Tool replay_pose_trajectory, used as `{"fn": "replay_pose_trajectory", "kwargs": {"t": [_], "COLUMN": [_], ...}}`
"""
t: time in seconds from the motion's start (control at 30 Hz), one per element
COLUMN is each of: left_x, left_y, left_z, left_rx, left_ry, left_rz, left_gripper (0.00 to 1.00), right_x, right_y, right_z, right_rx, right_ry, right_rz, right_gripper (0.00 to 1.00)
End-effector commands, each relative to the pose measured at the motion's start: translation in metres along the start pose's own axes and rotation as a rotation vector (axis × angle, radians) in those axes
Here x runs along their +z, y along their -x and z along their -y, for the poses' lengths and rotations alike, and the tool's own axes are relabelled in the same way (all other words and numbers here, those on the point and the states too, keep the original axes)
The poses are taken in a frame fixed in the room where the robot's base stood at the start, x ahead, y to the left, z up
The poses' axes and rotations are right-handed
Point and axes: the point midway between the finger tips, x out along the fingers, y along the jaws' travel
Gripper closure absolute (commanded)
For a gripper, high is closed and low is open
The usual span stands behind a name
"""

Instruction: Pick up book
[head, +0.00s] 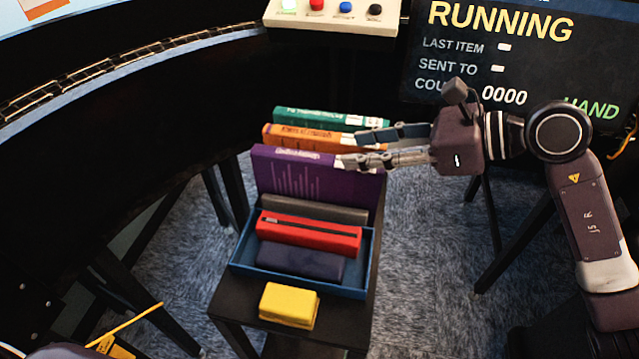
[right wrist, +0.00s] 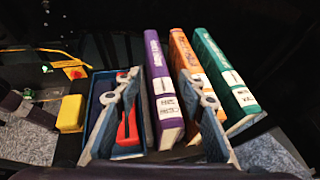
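Three upright books stand in a row at the back of a small black stand: a purple book (head: 305,178), an orange book (head: 300,136) and a green book (head: 310,118). My right gripper (head: 350,148) comes in from the right at the upper part of the books. In the right wrist view my right gripper (right wrist: 160,78) is open, with the purple book (right wrist: 163,95) showing between its fingers. The orange book (right wrist: 186,62) is partly hidden by one finger, and the green book (right wrist: 224,78) is outside it. My left gripper is not in view.
In front of the books, a blue tray (head: 300,283) holds a red case (head: 308,235) and dark items. A yellow block (head: 289,305) lies on the stand's (head: 245,318) near end. A control box (head: 332,22) and a display screen (head: 500,60) are behind.

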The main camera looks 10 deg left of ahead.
Motion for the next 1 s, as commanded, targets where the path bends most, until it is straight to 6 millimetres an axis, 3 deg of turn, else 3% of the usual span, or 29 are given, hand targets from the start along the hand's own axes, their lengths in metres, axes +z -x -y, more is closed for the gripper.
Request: {"fn": "replay_pose_trajectory", "kwargs": {"t": [0.53, 0.87, 1.0], "left_x": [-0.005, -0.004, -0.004], "left_y": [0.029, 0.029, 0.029], "left_z": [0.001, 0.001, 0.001], "left_rx": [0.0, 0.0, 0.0], "left_ry": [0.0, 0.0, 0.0], "left_rz": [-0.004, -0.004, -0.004], "left_gripper": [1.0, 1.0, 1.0], "right_x": [-0.007, -0.009, -0.009], "right_y": [-0.068, -0.075, -0.075], "right_z": [0.001, 0.002, 0.002], "right_rx": [0.004, 0.001, 0.002], "right_ry": [-0.005, -0.002, -0.002], "right_rz": [0.002, 0.001, 0.001], "right_gripper": [0.63, 0.64, 0.8]}}
